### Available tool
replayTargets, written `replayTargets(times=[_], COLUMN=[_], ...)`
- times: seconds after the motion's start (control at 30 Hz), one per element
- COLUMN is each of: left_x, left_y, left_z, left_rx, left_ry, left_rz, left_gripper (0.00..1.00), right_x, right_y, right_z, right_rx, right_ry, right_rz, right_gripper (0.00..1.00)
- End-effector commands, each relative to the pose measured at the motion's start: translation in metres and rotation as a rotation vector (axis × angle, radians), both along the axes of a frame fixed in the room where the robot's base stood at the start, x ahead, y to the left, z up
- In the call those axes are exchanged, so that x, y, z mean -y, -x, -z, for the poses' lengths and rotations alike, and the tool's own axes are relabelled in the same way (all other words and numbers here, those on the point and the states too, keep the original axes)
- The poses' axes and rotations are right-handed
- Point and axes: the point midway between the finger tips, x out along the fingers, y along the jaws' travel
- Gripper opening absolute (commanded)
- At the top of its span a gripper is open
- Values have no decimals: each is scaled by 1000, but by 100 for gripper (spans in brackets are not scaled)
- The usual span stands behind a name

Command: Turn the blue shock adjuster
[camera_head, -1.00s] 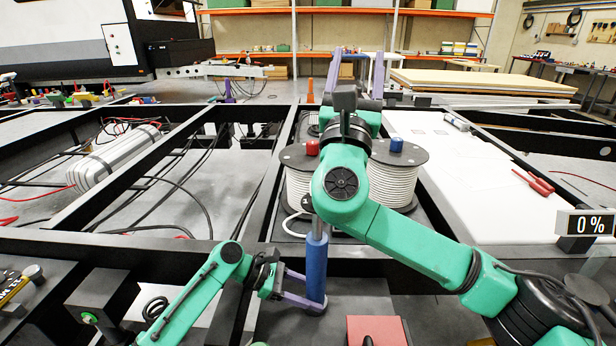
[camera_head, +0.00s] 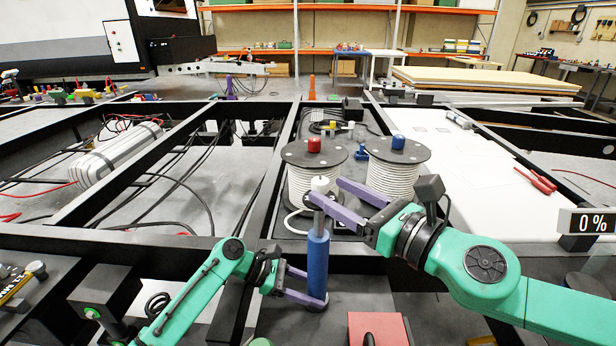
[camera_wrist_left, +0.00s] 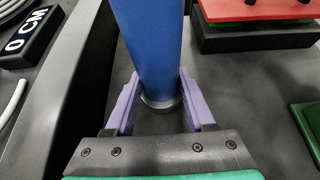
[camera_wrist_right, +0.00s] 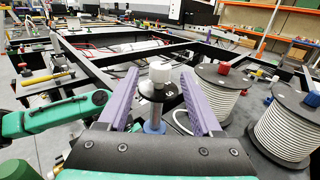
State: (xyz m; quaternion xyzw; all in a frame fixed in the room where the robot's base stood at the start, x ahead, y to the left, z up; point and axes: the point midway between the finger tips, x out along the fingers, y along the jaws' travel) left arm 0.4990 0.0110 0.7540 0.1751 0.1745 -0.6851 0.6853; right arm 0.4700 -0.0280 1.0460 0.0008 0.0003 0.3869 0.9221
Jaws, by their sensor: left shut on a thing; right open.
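The blue shock (camera_head: 318,262) stands upright at the front of the chassis, with a grey rod and a white cap (camera_head: 320,184) on top. My left gripper (camera_head: 322,299) is shut on the lower part of the blue body; its purple fingers lie on both sides of the blue cylinder (camera_wrist_left: 152,45) in the left wrist view. My right gripper (camera_head: 324,192) is at the upper end, open. In the right wrist view its fingers stand either side of the white cap (camera_wrist_right: 160,72) and a dark collar (camera_wrist_right: 160,91), with gaps on both sides.
Two cable reels stand behind the shock, one with a red knob (camera_head: 314,145), one with a blue knob (camera_head: 398,142). A display (camera_head: 586,222) at right reads 0 %. A red block (camera_head: 378,328) is at the front. Black frame beams surround the area.

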Motion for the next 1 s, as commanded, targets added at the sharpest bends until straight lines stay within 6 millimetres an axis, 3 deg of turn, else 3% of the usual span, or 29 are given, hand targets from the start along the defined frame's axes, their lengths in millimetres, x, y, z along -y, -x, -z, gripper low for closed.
replayTargets(times=[0.1,0.3,0.6,0.63,0.7,0.8,1.0], left_x=[0,0,0,0,0,0,0], left_y=[2,2,1,1,1,1,1], left_z=[3,3,3,3,3,3,3], left_rx=[-4,-4,-4,-4,-4,-4,-4], left_ry=[-5,-5,-5,-5,-5,-5,-5], left_rz=[3,3,3,3,3,3,3], left_gripper=[23,23,23,23,23,23,23], right_x=[-23,-46,-50,-50,-50,-50,-50], right_y=[-20,-45,-50,-50,-50,-49,-49], right_z=[1,0,0,0,0,0,0], right_rx=[2,3,1,1,1,1,2], right_ry=[4,3,1,1,1,1,1], right_rz=[-4,0,2,2,2,2,3], right_gripper=[66,66,66,59,32,0,0])
